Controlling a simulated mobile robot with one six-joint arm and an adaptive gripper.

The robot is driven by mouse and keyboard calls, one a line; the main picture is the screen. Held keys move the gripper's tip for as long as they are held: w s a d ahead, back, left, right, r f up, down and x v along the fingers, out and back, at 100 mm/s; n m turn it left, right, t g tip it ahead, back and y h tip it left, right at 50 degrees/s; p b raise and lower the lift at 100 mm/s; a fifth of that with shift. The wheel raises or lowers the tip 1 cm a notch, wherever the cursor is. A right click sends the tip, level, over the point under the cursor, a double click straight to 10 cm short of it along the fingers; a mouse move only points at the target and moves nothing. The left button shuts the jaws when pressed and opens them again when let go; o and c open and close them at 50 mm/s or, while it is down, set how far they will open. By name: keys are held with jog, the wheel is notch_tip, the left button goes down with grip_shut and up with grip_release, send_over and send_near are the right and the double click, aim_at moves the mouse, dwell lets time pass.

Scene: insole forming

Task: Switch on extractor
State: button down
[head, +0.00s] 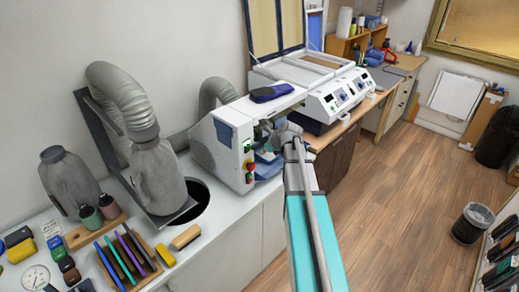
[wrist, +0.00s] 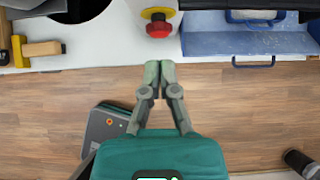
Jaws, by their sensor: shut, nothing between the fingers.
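A white machine (head: 212,150) with a control panel on its end stands on the bench in the head view. A green control (head: 247,146) and a red button on yellow (head: 249,166) show on that panel. In the wrist view a red mushroom button (wrist: 158,29) on a yellow base sits at the top centre. My gripper (wrist: 160,66) is shut and empty, its fingertips below the red button in the picture and apart from it. In the head view my arm reaches toward the panel, and its end hides part of the machine's front. Which control belongs to the extractor is unclear.
A grey hose (head: 122,95) and canister stand by a round black opening (head: 196,210) in the bench. A blue tray (wrist: 250,44) lies right of the red button in the wrist view. A rack of coloured tools (head: 128,255) is at front left.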

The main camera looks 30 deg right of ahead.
jog(key=s+f+p+v, duration=0.1)
jog(key=p+v, duration=0.2)
jog(key=v, duration=0.3)
jog(key=shift+d, duration=0.15)
dwell(0.5)
jog(key=s+a+f+n+g+h+b, duration=0.1)
jog(key=s+a+f+n+b, duration=0.3)
jog(key=a+n, duration=0.4)
jog(key=s+a+f+n+g+b, duration=0.3)
jog(key=s+a+f+n+b, duration=0.2)
jog(key=n, duration=0.8)
jog(key=s+a+f+n+g+h+b, duration=0.1)
jog(key=s+a+f+n+g+b, duration=0.2)
jog(key=a, duration=0.9)
jog(key=s+f+n+b, duration=0.2)
jog(key=s+f+n, duration=0.2)
jog(key=f+n, duration=0.2)
jog(key=shift+s+a+f+n+h, duration=0.15)
jog(key=shift+s+a+n+h, duration=0.15)
jog(key=shift+n, duration=0.6)
